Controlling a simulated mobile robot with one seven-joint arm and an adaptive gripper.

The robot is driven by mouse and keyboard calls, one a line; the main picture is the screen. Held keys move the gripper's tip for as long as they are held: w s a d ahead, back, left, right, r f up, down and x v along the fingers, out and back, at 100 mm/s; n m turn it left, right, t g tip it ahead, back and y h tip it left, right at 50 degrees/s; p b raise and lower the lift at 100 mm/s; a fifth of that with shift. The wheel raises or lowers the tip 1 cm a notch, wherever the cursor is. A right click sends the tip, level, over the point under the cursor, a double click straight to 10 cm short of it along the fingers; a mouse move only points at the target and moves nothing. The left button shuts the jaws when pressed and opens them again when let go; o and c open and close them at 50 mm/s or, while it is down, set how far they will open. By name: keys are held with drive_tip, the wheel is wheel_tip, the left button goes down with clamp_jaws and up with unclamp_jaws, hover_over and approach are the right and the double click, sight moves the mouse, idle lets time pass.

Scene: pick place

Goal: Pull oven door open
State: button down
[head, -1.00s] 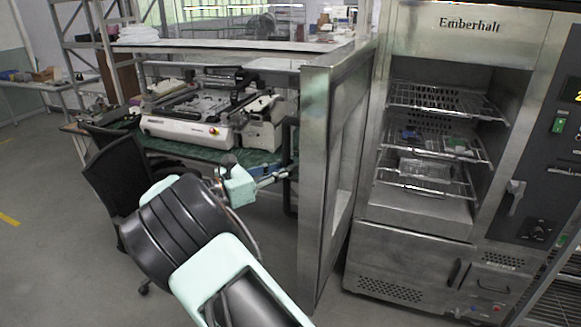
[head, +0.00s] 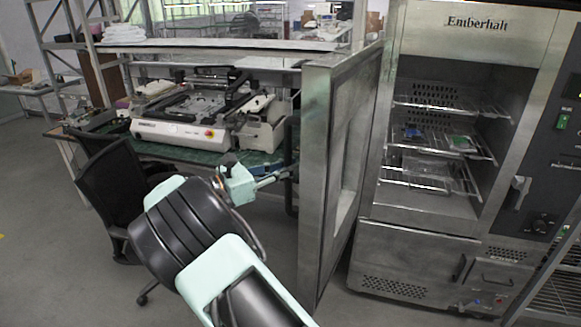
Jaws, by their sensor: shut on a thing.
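The oven (head: 450,240) is a tall steel cabinet at the right of the head view. Its door (head: 316,180) stands wide open, swung out to the left, and the chamber with its wire racks (head: 440,143) is exposed. My gripper (head: 283,173) is at the outer left side of the door, near its free edge, and is shut. It seems to hold the door's handle, a dark vertical bar (head: 291,200) that is mostly hidden by the fingers and the door edge.
A black mesh chair (head: 108,190) stands left of my arm. Behind it a workbench carries a white machine (head: 180,133). A wire rack (head: 555,290) stands at the lower right. Small packages lie on the oven racks. Floor is open at the far left.

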drive_tip(key=shift+w+a+r, duration=0.15)
drive_tip(key=shift+a, duration=0.05)
idle(0.5)
drive_tip(key=c, duration=1.9)
unclamp_jaws()
drive_tip(key=v, duration=1.2)
